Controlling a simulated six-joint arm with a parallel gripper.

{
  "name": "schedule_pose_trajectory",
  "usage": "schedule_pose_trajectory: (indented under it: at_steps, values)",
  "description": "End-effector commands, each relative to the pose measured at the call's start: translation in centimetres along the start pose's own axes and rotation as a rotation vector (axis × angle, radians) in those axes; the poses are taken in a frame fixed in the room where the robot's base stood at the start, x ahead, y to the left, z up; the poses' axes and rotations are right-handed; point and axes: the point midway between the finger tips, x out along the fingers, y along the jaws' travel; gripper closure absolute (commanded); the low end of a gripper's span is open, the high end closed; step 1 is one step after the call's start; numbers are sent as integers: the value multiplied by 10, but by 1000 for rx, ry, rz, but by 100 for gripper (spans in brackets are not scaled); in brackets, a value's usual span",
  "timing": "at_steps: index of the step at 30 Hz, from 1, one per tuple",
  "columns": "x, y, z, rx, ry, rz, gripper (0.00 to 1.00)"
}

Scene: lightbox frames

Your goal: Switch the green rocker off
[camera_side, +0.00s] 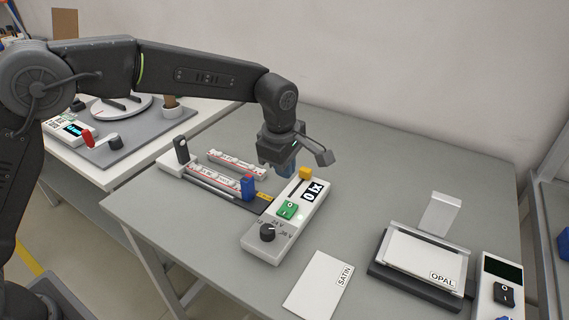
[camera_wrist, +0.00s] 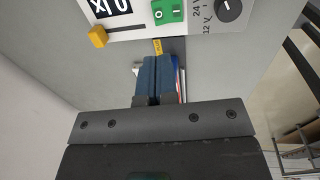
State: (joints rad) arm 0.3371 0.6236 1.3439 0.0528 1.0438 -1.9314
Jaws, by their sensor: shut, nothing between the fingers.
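The green rocker (camera_side: 287,209) sits on a white control box (camera_side: 262,241), between a black knob (camera_side: 267,232) and a display with black-and-white characters. It also shows at the top of the wrist view (camera_wrist: 168,11), marked O and I. Which side is pressed I cannot tell. My gripper (camera_side: 286,172) is above and behind the box's far end in the side view, pointing down. Its blue fingers (camera_wrist: 157,78) are shut and empty, apart from the rocker. A yellow slider knob (camera_side: 305,173) stands near the box's far end, close to the fingers.
Left of the box is a rail fixture with a blue block (camera_side: 248,187) and red-marked strips (camera_side: 237,163). A SATIN sheet (camera_side: 318,286) lies front right of it. An OPAL panel (camera_side: 425,254) rests on a dark base farther right. The table behind the box is clear.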

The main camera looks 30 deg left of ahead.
Motion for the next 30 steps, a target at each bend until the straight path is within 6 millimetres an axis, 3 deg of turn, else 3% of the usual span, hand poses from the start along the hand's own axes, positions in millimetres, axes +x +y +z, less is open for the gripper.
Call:
schedule_pose_trajectory:
  at_steps: [9,15,30]
  values:
    - [67,-1,0,0,1,-4,100]
    - [94,0,0,0,1,-2,100]
    - [103,0,0,0,0,1,100]
